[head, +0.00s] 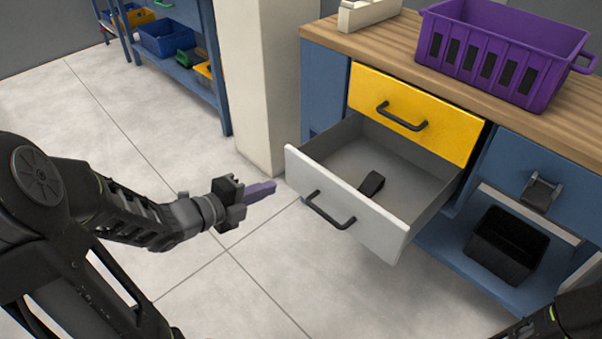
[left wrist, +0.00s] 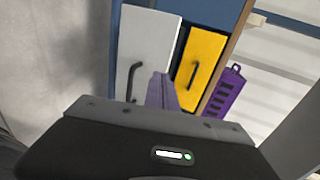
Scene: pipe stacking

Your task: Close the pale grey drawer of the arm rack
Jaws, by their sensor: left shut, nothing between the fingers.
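The pale grey drawer (head: 345,207) stands pulled out of the blue rack, below a shut yellow drawer (head: 418,112). It has a black bar handle (head: 330,210) on its front, and a small black object (head: 371,183) lies inside. My left gripper (head: 272,186) is shut and empty, to the left of the drawer front and apart from it in the head view. In the left wrist view the purple fingers (left wrist: 162,90) point toward the grey drawer front (left wrist: 145,50). At the lower right of the head view only a bit of my right arm shows; its gripper is out of view.
A purple crate (head: 500,50) stands on the wooden worktop (head: 345,38). A black bin (head: 507,245) sits on the low blue shelf at the right. A pale pillar (head: 262,80) rises behind the drawer's left side. The tiled floor in front is clear.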

